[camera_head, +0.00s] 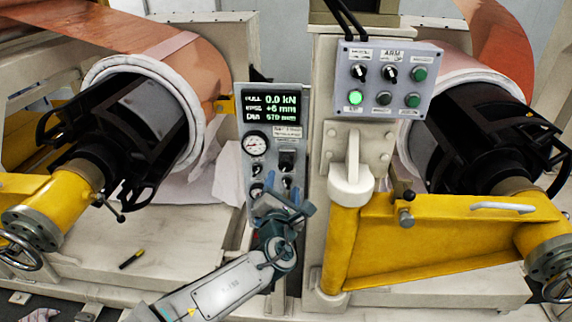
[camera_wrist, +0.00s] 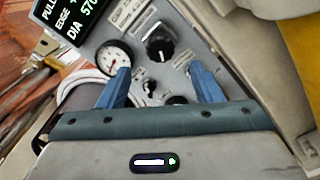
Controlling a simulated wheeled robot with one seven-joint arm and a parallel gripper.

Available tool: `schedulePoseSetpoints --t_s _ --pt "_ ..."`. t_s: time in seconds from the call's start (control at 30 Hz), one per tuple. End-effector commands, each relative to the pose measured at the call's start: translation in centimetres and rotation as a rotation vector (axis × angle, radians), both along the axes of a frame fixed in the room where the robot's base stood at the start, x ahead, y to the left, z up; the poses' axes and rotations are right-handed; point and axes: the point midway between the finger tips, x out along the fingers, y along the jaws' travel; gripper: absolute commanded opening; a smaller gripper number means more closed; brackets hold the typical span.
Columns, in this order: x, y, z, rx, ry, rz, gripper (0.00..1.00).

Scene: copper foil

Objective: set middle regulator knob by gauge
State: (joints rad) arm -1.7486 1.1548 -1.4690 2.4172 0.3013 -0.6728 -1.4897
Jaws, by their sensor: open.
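A grey control panel (camera_head: 271,127) stands at the centre, with a lit display reading 0.0 kN, +6 mm and about 579 mm. A round white gauge (camera_head: 256,143) sits below it; it also shows in the wrist view (camera_wrist: 114,58), its reading too small to tell. A large black knob (camera_wrist: 160,44) sits right of the gauge. A small black knob (camera_wrist: 150,87) lies lower, between my fingers in the picture. Which knob is the middle regulator I cannot tell. My gripper (camera_wrist: 159,67) is open, its blue fingers before the panel's lower part, holding nothing. Contact cannot be told.
A button box (camera_head: 384,80) with green lights is on the post to the right. A yellow arm (camera_head: 430,235) spans the right side. Copper foil rolls (camera_head: 185,60) on black mandrels stand on both sides. A dark marker-like stick (camera_head: 131,259) lies on the left base.

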Motion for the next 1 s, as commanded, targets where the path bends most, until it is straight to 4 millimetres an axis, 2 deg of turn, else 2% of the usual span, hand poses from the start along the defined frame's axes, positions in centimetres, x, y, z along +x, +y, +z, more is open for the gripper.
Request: schedulePoseSetpoints --t_s 0.3,0.5,0.7,1.0 --pt "5.3 -0.3 0.2 0.002 0.000 -0.003 0.59" --pt "7.8 -0.4 0.1 0.000 0.001 -0.002 0.59" --pt "9.0 -0.4 0.0 0.001 0.001 -0.002 0.59" --pt "9.2 -0.4 0.0 0.002 0.001 -0.002 0.59"
